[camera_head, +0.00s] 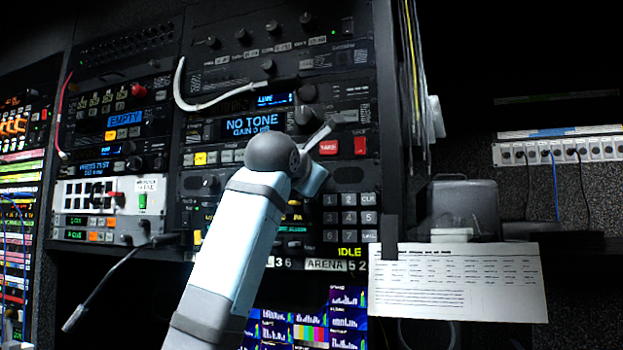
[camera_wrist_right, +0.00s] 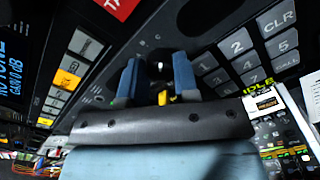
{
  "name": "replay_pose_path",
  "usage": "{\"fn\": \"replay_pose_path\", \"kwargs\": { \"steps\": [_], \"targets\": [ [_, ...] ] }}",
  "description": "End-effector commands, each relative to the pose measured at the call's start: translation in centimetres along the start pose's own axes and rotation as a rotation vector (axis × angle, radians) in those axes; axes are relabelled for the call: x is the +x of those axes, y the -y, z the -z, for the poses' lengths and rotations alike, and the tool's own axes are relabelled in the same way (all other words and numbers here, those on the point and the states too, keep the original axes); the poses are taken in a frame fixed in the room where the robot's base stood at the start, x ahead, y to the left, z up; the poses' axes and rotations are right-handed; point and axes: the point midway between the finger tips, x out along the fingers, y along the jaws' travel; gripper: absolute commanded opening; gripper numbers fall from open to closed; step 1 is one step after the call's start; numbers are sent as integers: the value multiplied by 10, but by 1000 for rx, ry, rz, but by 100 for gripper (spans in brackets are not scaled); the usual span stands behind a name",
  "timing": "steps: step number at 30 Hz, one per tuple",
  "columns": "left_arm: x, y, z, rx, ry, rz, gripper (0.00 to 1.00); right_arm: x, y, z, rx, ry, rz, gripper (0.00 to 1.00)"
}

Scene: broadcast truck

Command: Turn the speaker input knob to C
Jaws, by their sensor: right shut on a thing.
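My right arm reaches up across the rack in the head view, and its gripper (camera_head: 314,180) is at the panel just left of the numeric keypad (camera_head: 350,212). In the right wrist view, the two blue fingers of the right gripper (camera_wrist_right: 159,80) are shut on a dark knob (camera_wrist_right: 158,62), one finger on each side. A small pale mark shows on the knob. In the head view the wrist and forearm hide this knob. My left gripper is not in view.
Other knobs (camera_head: 306,116) and red buttons (camera_head: 360,145) sit above the gripper. The keypad (camera_wrist_right: 245,50) is close on the right in the wrist view. A paper sheet (camera_head: 458,283) hangs at right.

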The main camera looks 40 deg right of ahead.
Motion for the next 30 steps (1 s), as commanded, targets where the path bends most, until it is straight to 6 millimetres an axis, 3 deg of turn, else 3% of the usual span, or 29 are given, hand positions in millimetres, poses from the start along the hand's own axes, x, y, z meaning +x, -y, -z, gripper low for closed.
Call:
{"fn": "replay_pose_path", "kwargs": {
  "steps": [8, 9, 12, 23, 30],
  "targets": [
    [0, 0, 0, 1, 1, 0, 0, 0, 0, 0, 2, 1, 0, 5],
    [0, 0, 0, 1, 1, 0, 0, 0, 0, 0, 2, 0, 0, 31],
    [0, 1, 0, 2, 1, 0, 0, 0, 0, 0, 2, 0, 0, 54],
    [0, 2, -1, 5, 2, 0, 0, -4, 0, 0, 1, 0, -2, 54],
    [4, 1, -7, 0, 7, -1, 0, -45, 0, 2, 3, -1, -5, 54]
  ]
}}
